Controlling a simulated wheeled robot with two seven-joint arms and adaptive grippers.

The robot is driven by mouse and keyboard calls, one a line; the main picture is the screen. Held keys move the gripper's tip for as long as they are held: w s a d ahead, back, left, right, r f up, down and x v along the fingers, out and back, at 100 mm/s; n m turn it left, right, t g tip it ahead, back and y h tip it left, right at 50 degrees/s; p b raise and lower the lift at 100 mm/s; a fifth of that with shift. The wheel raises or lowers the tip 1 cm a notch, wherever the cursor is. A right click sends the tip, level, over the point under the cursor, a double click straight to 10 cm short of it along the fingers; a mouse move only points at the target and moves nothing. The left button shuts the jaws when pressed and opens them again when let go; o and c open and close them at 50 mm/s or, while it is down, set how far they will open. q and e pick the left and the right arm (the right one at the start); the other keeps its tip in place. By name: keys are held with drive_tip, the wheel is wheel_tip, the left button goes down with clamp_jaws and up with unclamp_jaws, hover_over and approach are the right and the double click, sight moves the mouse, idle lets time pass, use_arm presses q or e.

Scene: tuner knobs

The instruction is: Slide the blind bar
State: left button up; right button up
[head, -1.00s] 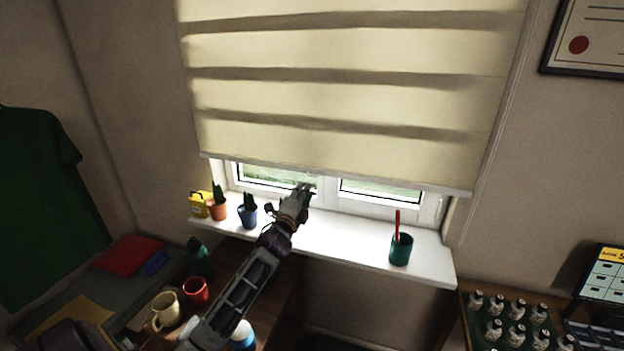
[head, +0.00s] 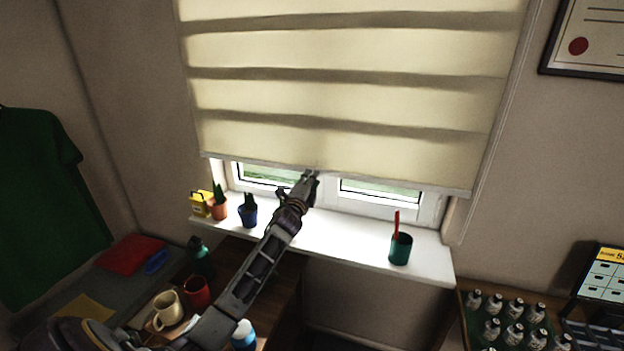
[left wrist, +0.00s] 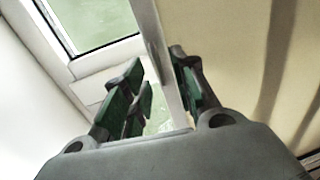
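The blind bar (head: 250,162) is the pale strip along the lower edge of the cream blind (head: 340,95), above the window sill. My left gripper (head: 312,175) is up at the bar, near its middle. In the left wrist view the bar (left wrist: 155,45) runs between the two green-padded fingers of my left gripper (left wrist: 158,60). The fingers are apart, with a visible gap between the left finger and the bar. The right finger lies close to the blind; I cannot tell whether it touches. My right gripper is not in view.
The white sill (head: 340,238) holds a yellow box (head: 201,203), two potted cacti (head: 248,212) at left and a teal cup (head: 401,248) with a red stick at right. Mugs (head: 168,308) and a bottle stand below my left arm.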

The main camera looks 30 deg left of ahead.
use_arm(q)
drive_tip(key=shift+w+a+r, duration=0.1)
drive_tip(key=shift+w+a, duration=0.05)
drive_tip(key=shift+w, duration=0.45)
clamp_jaws()
